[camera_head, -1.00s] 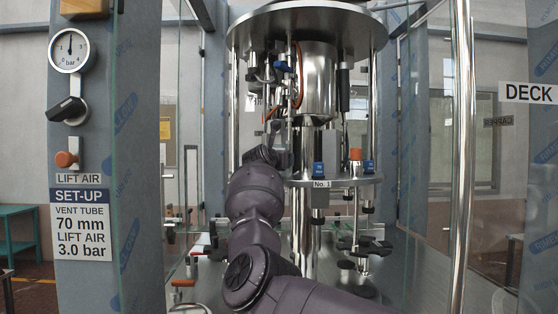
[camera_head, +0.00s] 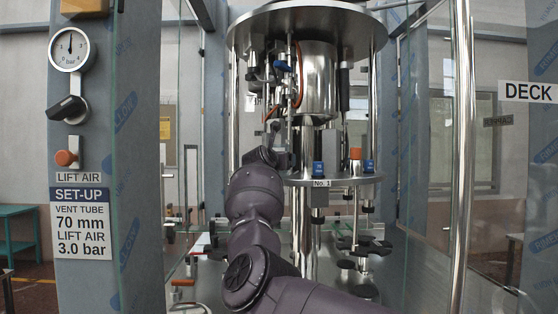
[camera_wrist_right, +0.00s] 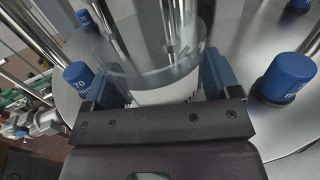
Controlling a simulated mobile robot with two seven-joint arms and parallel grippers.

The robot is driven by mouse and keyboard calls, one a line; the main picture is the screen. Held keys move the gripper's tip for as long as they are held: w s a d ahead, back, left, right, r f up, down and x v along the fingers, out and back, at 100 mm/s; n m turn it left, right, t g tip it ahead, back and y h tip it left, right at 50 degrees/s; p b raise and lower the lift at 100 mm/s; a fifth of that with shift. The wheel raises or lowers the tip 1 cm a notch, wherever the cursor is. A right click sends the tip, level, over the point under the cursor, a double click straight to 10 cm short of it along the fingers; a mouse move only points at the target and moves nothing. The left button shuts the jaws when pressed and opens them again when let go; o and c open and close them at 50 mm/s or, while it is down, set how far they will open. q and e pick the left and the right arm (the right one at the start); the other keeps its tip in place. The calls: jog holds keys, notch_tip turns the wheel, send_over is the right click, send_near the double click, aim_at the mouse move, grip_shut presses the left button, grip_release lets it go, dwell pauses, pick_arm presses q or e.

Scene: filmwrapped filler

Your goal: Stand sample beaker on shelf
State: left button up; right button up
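The sample beaker (camera_wrist_right: 155,75) is a clear glass cylinder with a white area low on its near side, in the right wrist view. The two blue-padded fingers of my right gripper (camera_wrist_right: 158,88) stand on either side of it and appear closed on its wall. Thin metal tubes show through and behind the glass. In the head view my right gripper (camera_head: 270,155) is at the left edge of the round metal plate marked No. 1 (camera_head: 335,180); the beaker cannot be made out there. The shelf is not clearly identifiable. My left gripper is not in view.
Blue caps marked 70 (camera_wrist_right: 288,78) stand on the metal plate beside the gripper. The filler head with its steel cylinder (camera_head: 318,85) hangs above. Glass panels and a steel post (camera_head: 463,150) flank the opening. A SET-UP sign (camera_head: 80,222) is at left.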

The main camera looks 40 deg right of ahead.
jog(key=shift+o, duration=1.2)
jog(key=shift+r, duration=0.1)
jog(key=shift+s+a+b, duration=0.3)
jog(key=shift+a+b, duration=0.05)
jog(key=shift+a, duration=0.1)
pick_arm(q)
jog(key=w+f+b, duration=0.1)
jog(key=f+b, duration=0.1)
jog(key=b, duration=0.1)
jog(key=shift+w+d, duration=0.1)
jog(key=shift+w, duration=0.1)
pick_arm(e)
jog(key=v, duration=0.9)
jog(key=shift+s+a, duration=0.2)
jog(key=shift+a, duration=0.1)
